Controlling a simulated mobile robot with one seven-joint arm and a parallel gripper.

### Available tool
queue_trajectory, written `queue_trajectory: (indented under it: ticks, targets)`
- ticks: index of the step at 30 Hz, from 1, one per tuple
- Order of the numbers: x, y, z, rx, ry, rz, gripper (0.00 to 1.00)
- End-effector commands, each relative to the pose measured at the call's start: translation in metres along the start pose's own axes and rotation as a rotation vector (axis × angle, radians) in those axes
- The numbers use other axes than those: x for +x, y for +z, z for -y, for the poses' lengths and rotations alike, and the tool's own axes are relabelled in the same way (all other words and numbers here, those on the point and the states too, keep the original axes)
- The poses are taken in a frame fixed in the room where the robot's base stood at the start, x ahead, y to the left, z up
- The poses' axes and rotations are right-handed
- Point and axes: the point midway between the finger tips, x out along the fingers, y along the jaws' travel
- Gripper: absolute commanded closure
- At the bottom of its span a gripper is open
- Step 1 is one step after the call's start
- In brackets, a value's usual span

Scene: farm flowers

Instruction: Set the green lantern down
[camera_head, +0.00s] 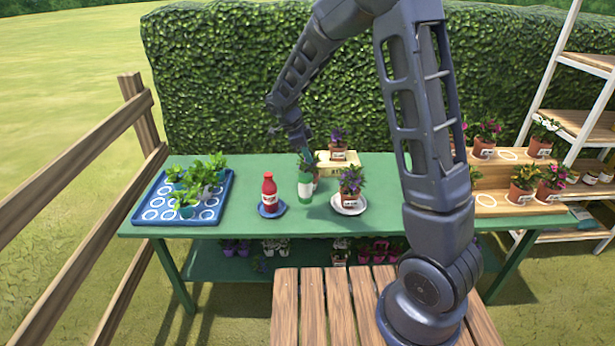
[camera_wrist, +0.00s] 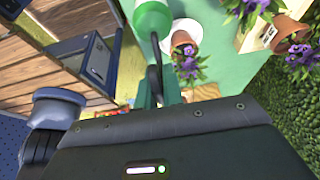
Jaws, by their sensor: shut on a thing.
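The green lantern (camera_head: 305,187), a green cylinder with a white band, is upright over the middle of the green table (camera_head: 240,225). It also shows at the top of the wrist view (camera_wrist: 153,14). My gripper (camera_head: 306,158) is at the lantern's top and shut on it; in the wrist view the dark fingers (camera_wrist: 158,85) reach toward it. I cannot tell whether the lantern's base touches the table.
A red bottle (camera_head: 269,188) stands on a blue saucer (camera_head: 272,211) to the left. A purple-flowered pot (camera_head: 351,183) sits on a white saucer (camera_head: 348,209) close on the right. A blue tray (camera_head: 157,215) with several seedlings is at far left. A wooden stand (camera_head: 489,200) is at right.

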Motion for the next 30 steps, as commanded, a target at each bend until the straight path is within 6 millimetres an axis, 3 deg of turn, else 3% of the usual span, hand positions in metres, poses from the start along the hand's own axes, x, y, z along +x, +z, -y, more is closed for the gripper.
queue_trajectory:
  ticks: [6,14,21,30]
  targets:
    - [0.032,0.013,0.000,0.000,0.002,-0.001,1.00]
    - [0.046,0.019,0.000,0.001,0.000,0.000,1.00]
    - [0.075,0.030,0.000,0.001,0.002,-0.002,1.00]
    - [0.078,0.032,0.000,0.001,0.000,0.000,1.00]
